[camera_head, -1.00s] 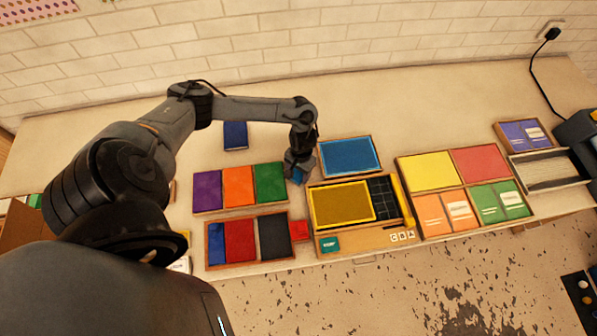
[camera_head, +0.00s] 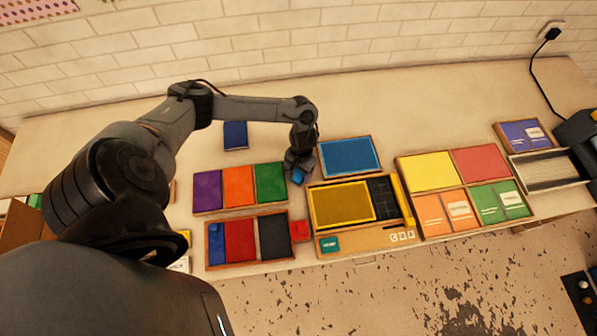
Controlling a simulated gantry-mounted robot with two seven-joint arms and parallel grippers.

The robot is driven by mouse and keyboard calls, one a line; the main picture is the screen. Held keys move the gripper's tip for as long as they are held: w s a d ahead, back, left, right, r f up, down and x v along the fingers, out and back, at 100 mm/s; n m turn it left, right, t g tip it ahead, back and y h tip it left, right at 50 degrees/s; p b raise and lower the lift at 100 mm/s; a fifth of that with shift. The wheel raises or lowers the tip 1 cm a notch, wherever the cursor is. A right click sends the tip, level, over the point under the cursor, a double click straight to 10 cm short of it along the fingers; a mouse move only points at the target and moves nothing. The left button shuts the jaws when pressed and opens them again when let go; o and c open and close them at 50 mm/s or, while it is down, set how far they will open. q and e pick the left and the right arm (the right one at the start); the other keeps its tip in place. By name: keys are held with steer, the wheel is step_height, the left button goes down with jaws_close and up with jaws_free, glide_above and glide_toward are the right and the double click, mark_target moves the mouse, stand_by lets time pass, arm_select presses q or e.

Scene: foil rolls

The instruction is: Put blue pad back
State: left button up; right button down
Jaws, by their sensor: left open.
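My left gripper (camera_head: 298,168) points down between the tray with the green pad and the wooden tray with the yellow panel. It is open. A small blue piece (camera_head: 298,177) shows right at its fingertips; I cannot tell whether it is between the fingers or just beneath them. A dark blue pad (camera_head: 235,135) lies alone on the table behind the purple, orange and green tray. A brighter blue pad (camera_head: 350,155) fills a wooden-framed tray right of the gripper. A narrow blue piece (camera_head: 216,245) lies in the front left tray. My right gripper is not in view.
The purple, orange and green tray (camera_head: 240,188) is left of the gripper. A small red block (camera_head: 300,230) sits in front. Coloured trays (camera_head: 465,190) stand to the right. The back of the table is mostly free.

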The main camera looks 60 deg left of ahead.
arm_select(q)
step_height(320, 180, up, 11)
steer(key=w+p, duration=0.1)
steer(key=p, duration=0.1)
steer(key=w+d+f+m+t, duration=0.1)
steer(key=d+m, duration=0.1)
steer(key=d, duration=0.3)
steer(key=w+d+f+m+t+h, duration=0.1)
steer(key=d+m, duration=0.1)
steer(key=d, duration=0.4)
steer(key=w+d+f+m+t+h, duration=0.1)
steer(key=d+m, duration=0.1)
steer(key=d, duration=0.3)
steer(key=shift+d, duration=0.25)
steer(key=s+d+r+m+t, duration=0.1)
steer(key=d+r+m+t, duration=0.2)
steer(key=d+r+t, duration=0.55)
steer(key=s+a+g+y, duration=0.1)
steer(key=s+a+g, duration=0.1)
steer(key=s, duration=0.3)
steer(key=s+a+r+n+g+y, duration=0.1)
steer(key=s+a+g, duration=0.2)
steer(key=s, duration=0.3)
steer(key=shift+r+g, duration=0.2)
steer(key=shift+g, duration=0.65)
